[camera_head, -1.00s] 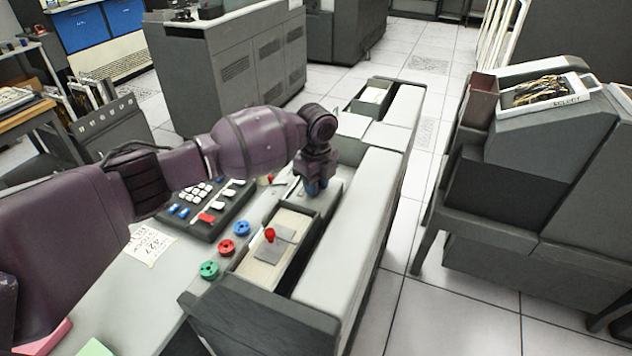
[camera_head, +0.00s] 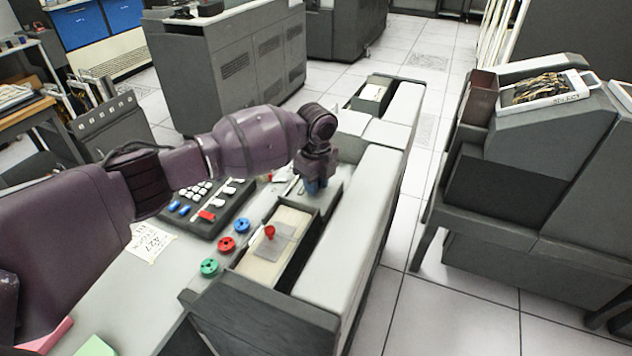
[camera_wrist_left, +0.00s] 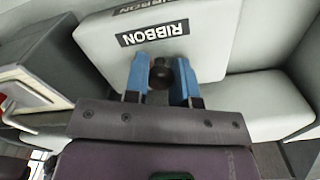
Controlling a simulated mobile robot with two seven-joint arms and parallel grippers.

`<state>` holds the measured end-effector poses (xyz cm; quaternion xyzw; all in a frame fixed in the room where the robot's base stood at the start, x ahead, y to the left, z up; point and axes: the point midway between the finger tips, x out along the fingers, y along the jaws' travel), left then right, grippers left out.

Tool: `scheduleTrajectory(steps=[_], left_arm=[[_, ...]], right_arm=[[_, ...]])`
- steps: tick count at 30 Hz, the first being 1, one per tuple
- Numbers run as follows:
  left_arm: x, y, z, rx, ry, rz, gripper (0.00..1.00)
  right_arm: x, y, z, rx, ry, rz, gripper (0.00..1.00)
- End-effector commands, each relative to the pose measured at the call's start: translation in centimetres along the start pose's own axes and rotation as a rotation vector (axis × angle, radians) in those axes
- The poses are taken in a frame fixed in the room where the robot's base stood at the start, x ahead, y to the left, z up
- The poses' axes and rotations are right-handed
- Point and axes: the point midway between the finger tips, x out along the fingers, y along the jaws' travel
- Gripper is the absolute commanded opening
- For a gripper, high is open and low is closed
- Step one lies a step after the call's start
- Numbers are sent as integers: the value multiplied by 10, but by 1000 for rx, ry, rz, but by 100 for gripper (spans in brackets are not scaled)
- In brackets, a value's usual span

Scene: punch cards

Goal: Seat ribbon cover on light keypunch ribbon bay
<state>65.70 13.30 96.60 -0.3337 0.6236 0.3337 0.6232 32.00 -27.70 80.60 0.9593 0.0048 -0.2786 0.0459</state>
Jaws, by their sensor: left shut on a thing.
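My left gripper (camera_wrist_left: 160,78) has blue fingers and is shut on the dark round knob (camera_wrist_left: 161,72) of the ribbon cover (camera_wrist_left: 206,50). The cover is a light grey plate with rounded corners and a black RIBBON label. A second RIBBON label (camera_wrist_left: 142,4) shows at the top edge of the left wrist view, partly cut off. In the head view my left gripper (camera_head: 317,186) points down over the light keypunch (camera_head: 346,235), behind the card tray. The arm hides much of the cover and bay there. I cannot tell whether the cover touches the bay. My right gripper is not in view.
A card tray (camera_head: 270,262) with a red knob lies in front of the gripper. A darker machine (camera_head: 540,160) stands across the aisle.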

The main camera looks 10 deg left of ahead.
Motion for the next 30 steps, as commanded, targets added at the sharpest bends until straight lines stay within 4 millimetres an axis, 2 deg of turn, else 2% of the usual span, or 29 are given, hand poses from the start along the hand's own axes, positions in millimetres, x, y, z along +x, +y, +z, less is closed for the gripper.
scheduleTrajectory(steps=[12,19,20,24,26,30], left_arm=[[2,0,0,0,-1,-2,0],[2,0,0,0,-1,-1,0],[2,0,1,0,0,-1,26],[2,0,1,0,0,-1,47],[2,0,1,0,0,0,54],[2,0,1,0,0,0,54]], right_arm=[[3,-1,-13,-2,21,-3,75],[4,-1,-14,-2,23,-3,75],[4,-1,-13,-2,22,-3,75],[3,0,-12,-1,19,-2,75],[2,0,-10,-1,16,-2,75],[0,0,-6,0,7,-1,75]])
